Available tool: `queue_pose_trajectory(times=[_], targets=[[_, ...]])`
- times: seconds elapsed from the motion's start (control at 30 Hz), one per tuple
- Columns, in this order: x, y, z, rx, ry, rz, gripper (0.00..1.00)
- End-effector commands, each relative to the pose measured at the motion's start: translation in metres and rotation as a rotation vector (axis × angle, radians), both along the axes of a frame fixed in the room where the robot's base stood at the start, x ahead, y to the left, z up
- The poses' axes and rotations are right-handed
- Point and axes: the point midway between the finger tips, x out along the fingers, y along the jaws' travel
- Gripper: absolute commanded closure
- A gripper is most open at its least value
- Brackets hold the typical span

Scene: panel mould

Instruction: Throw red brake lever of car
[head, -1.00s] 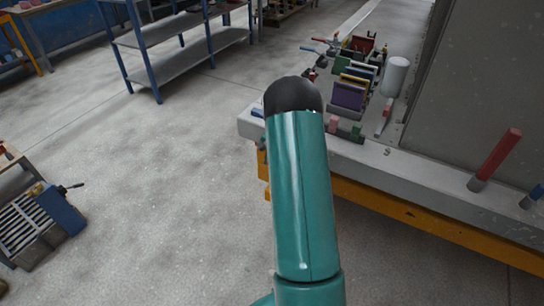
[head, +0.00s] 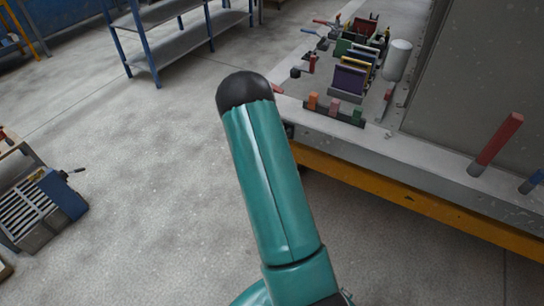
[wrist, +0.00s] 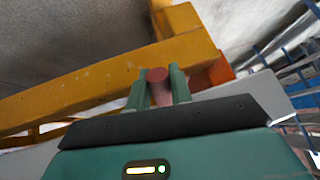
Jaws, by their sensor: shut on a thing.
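In the wrist view, my gripper (wrist: 158,88) has its two green fingers closed on the red brake lever (wrist: 156,74), whose round red end shows between them. Yellow beams (wrist: 100,88) of the car lie just behind the lever. The lever's lower part and its mount are hidden by the fingers and the gripper body. In the head view, my teal arm hides the gripper and the lever. The car shows there as a pale deck (head: 425,155) on a yellow frame (head: 400,198), to the right of my arm.
A red bar (head: 499,140) stands in a socket on the deck at right. Coloured blocks, plates and a white cylinder (head: 397,60) crowd the deck farther back. A crate (head: 40,210) sits on the floor at left, a blue-legged shelf (head: 175,45) behind. The floor between is clear.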

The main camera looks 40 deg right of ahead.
Motion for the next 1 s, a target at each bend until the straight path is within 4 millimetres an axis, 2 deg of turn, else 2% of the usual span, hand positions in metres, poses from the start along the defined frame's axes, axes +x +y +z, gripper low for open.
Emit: queue_pose_trajectory(times=[0.57, 0.6, 0.7, 1.0], targets=[[0.0006, -0.0038, -0.0037, -0.038, -0.014, -0.002, 1.00], [0.0006, -0.0039, -0.0038, -0.038, -0.014, -0.002, 0.73], [0.0006, -0.0037, -0.0038, -0.037, -0.013, -0.002, 0.58], [0.0004, -0.0020, -0.0025, -0.036, -0.014, -0.001, 0.58]])
